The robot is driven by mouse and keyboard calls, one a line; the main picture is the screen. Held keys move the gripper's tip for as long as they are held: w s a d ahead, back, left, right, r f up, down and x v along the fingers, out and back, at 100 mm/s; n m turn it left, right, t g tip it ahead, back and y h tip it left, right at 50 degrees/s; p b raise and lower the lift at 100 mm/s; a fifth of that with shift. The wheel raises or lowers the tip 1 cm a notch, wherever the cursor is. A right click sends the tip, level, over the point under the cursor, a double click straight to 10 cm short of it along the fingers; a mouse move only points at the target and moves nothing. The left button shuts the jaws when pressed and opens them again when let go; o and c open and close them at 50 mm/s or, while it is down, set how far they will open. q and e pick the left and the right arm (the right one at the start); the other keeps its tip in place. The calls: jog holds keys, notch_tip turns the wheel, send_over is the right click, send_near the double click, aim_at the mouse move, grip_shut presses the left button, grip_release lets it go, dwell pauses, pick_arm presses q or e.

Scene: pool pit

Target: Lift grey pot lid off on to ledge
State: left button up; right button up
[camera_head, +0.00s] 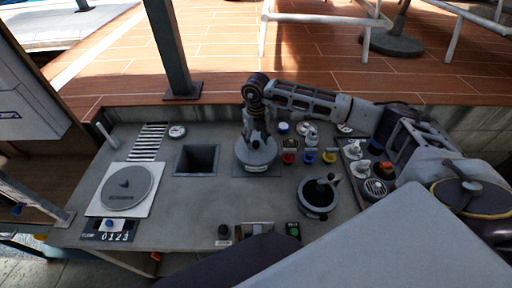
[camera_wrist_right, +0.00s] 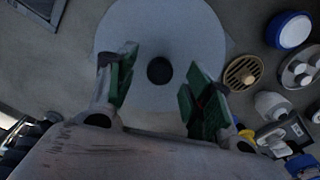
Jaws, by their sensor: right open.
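The grey pot lid (camera_head: 258,158) is a round disc at the middle of the counter, over a dark square plate. In the right wrist view the lid (camera_wrist_right: 160,30) fills the upper middle, with a small dark round knob (camera_wrist_right: 159,70) at its centre. My right gripper (camera_head: 256,136) points down over the lid. The fingers partly cover the lid's edge. I cannot tell how far above the knob they are. My left gripper does not show.
A square opening (camera_head: 197,160) lies left of the lid, and a scale with a round pan (camera_head: 127,187) stands further left. A dark pot (camera_head: 318,196) stands to the right. Small coloured jars (camera_head: 310,155) crowd the lid's right side. A post (camera_head: 168,45) rises behind the counter.

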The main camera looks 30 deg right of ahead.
aim_at(256, 142)
jog(key=shift+f, duration=0.7)
jog(key=shift+c, duration=0.2)
grip_shut()
jog(key=shift+r, duration=0.2)
notch_tip(256, 142, up, 10)
jog(key=b, duration=0.2)
jog(key=shift+f, duration=0.15)
dwell(0.5)
